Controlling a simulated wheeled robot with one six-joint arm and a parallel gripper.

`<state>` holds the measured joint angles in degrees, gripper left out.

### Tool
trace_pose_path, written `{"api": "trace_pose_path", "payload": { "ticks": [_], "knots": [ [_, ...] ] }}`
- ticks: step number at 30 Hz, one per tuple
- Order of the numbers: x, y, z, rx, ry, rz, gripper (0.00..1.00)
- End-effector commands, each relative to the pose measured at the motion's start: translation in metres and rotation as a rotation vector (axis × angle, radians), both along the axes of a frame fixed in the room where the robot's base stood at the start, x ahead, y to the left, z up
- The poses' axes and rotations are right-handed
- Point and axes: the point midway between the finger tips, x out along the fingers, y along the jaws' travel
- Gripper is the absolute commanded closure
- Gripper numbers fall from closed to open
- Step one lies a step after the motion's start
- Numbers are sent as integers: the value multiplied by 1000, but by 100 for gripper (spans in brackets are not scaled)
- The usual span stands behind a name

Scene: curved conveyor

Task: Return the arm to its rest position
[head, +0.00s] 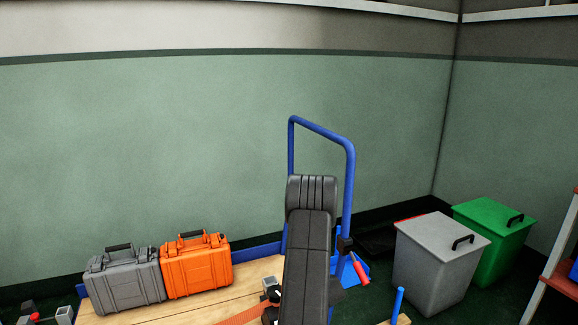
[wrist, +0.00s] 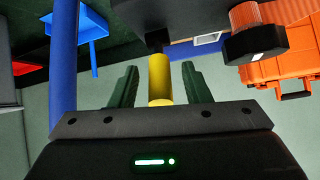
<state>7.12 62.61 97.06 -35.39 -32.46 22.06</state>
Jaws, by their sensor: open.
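My gripper (wrist: 159,70) shows in the wrist view with its two dark green fingers spread apart. A yellow cylinder (wrist: 160,78) stands between the fingers, with a gap on each side. Its far end meets a dark part under a large dark grey body (wrist: 185,18); I cannot tell whether they are joined. In the head view my dark grey arm rises in front of the cart, and it hides most of what lies behind it. The gripper cannot be made out clearly there.
A grey case (head: 125,285) and an orange case (head: 197,268) stand on the wooden cart (head: 165,312) at left. The cart's blue handle (head: 322,133) rises behind my arm. A grey bin (head: 435,265) and a green bin (head: 497,235) stand on the floor at right.

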Motion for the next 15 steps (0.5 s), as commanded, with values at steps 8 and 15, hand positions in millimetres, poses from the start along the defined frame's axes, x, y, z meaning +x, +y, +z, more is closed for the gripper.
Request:
{"api": "trace_pose_path", "payload": {
  "ticks": [8,15],
  "knots": [
    [0,2,-5,-6,15,0,57],
    [0,2,-5,-7,16,1,57]
  ]
}}
